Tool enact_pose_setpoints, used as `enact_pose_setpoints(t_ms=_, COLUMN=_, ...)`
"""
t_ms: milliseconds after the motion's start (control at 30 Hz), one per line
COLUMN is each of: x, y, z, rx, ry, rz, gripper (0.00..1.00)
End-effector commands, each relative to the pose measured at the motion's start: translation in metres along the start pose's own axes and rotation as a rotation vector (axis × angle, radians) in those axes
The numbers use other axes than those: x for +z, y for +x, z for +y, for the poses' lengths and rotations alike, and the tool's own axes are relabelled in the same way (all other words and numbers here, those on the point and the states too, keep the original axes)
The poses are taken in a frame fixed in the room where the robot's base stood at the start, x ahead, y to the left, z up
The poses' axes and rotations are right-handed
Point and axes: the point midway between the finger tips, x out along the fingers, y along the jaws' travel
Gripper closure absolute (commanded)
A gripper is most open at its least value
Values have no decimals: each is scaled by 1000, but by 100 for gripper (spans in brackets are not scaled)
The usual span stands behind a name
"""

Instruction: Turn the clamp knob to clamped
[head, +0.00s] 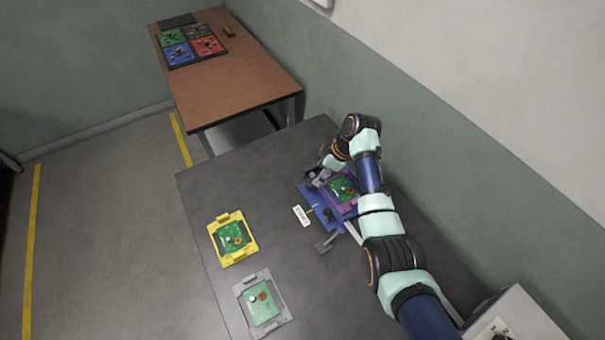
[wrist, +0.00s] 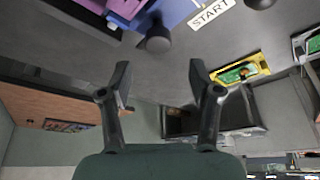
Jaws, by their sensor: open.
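A blue fixture (head: 318,204) stands on the dark table and holds a purple carrier (head: 349,204) with a green board (head: 342,189). A black round knob (wrist: 158,39) shows beside the blue fixture in the wrist view, near the START label (wrist: 211,13). I cannot read a clamped or unclamped mark on it. My gripper (wrist: 160,82) is open and empty, its two dark fingers apart. In that picture the knob appears above the gap between the fingertips, with no contact visible. In the head view my gripper (head: 316,178) is at the fixture's far left corner, partly hidden by my arm.
A yellow carrier (head: 218,229) and a grey carrier (head: 279,299), each with a green board, lie on the near left of the table. A brown table (head: 240,85) with coloured trays stands behind. A wall runs along the right.

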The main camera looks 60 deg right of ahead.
Motion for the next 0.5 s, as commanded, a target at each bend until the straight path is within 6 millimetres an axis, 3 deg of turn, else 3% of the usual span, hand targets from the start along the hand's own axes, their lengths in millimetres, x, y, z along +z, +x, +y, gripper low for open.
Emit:
enact_pose_setpoints(t_ms=300, x=0, y=59, z=-1, rx=-1, ry=-2, rz=0, gripper=37)
enact_pose_setpoints(t_ms=500, x=0, y=73, z=0, rx=1, ry=-1, rz=0, gripper=37)
